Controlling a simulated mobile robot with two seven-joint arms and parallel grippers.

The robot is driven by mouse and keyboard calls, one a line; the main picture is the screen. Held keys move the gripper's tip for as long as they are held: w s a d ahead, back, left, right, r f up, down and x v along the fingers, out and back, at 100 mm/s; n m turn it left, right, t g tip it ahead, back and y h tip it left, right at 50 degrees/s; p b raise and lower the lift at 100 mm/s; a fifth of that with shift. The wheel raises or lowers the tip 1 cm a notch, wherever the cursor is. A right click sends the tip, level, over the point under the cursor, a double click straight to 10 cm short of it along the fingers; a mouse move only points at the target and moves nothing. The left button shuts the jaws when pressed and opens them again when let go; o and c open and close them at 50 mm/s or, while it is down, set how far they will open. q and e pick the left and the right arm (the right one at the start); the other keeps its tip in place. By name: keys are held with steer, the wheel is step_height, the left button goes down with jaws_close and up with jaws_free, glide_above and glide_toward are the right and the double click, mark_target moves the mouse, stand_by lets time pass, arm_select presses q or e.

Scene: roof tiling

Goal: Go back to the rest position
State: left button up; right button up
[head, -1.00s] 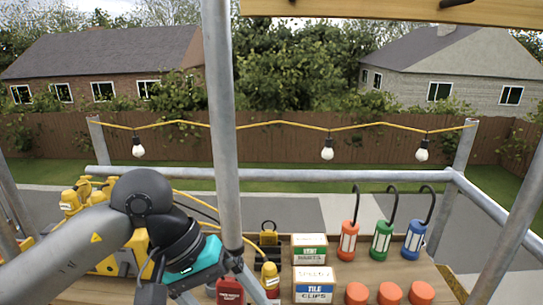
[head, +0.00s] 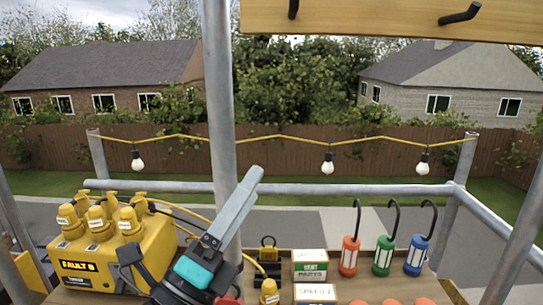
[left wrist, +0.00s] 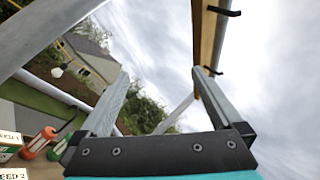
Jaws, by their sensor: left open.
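My left gripper (head: 252,180) is raised in front of the grey upright pole, its pale grey fingers pointing up and to the right above the wooden worktop. It holds nothing. In the left wrist view its two fingers (left wrist: 160,73) stand well apart, with only sky and greenery between them. My right gripper is not in either view.
A scaffold pole (head: 218,110) stands close to my left gripper. A wooden beam (head: 390,20) with black hooks crosses above. A yellow box (head: 85,265) stands at left. Orange, green (head: 384,255) and blue lamps and small boxes (head: 310,267) stand at right.

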arm_select(q)
steer(key=w+a+f+n+g+y, duration=0.1)
steer(key=a+f+n+y, duration=0.3)
steer(key=f+n+y, duration=0.3)
steer(key=w+a+f+n+y, duration=0.2)
steer(key=a+f+n+y, duration=0.3)
steer(key=n, duration=0.3)
steer(key=s+a+f+n+g+y, duration=0.1)
steer(key=s+a+f+n+g, duration=0.2)
steer(key=f, duration=0.4)
steer(key=s+a+f+n+g+y, duration=0.1)
steer(key=s+f+n+g, duration=0.35)
steer(key=f, duration=0.25)
steer(key=s+f+n+g, duration=0.7)
steer(key=s+f, duration=0.4)
steer(key=s, duration=0.4)
step_height(320, 180, down, 26)
steer(key=s+m+g+b, duration=0.1)
steer(key=s+g+b, duration=0.1)
steer(key=g+b, duration=0.15)
steer(key=s+a+f+b, duration=0.2)
steer(key=s+f+b, duration=0.2)
steer(key=s+f, duration=1.1)
step_height(320, 180, down, 3)
steer(key=shift+s+a+f+b, duration=0.1)
steer(key=shift+s+a+b, duration=0.05)
steer(key=shift+s+b, duration=0.25)
steer(key=shift+c, duration=0.2)
